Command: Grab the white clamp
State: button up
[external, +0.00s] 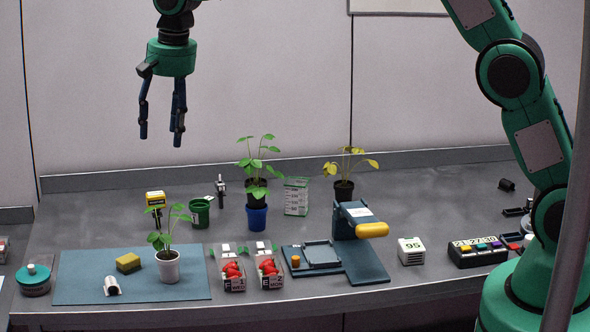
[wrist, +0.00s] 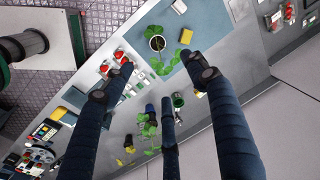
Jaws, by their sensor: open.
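A small white curved piece with a dark opening (external: 112,286) lies on the blue mat (external: 75,280) at the front left. It looks like the white clamp, but it is too small to be sure. What seems to be the same piece shows at the top of the wrist view (wrist: 179,6). My gripper (external: 161,140) hangs high above the left part of the bench, fingers down, open and empty. In the wrist view its dark blue fingers (wrist: 160,72) are spread apart, with nothing between them.
A yellow-green sponge (external: 128,262) and a white potted seedling (external: 168,267) stand near the white piece. Two berry punnets (external: 233,280) are right of the mat. A green cup (external: 200,212), a yellow device (external: 155,199) and potted plants stand behind. The air around my gripper is clear.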

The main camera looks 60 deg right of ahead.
jog(key=w+a+f+m+p, duration=0.1)
jog(key=w+a+f, duration=0.55)
jog(key=f, duration=0.25)
jog(key=m+g+p, duration=0.1)
jog(key=m+g, duration=0.1)
send_over(111, 280)
notch_tip(111, 280, down, 12)
jog(key=shift+f, duration=0.15)
jog(key=shift+f, duration=0.1)
jog(key=shift+f, duration=4.2)
jog(key=shift+f, duration=2.6)
jog(key=shift+c, duration=0.3)
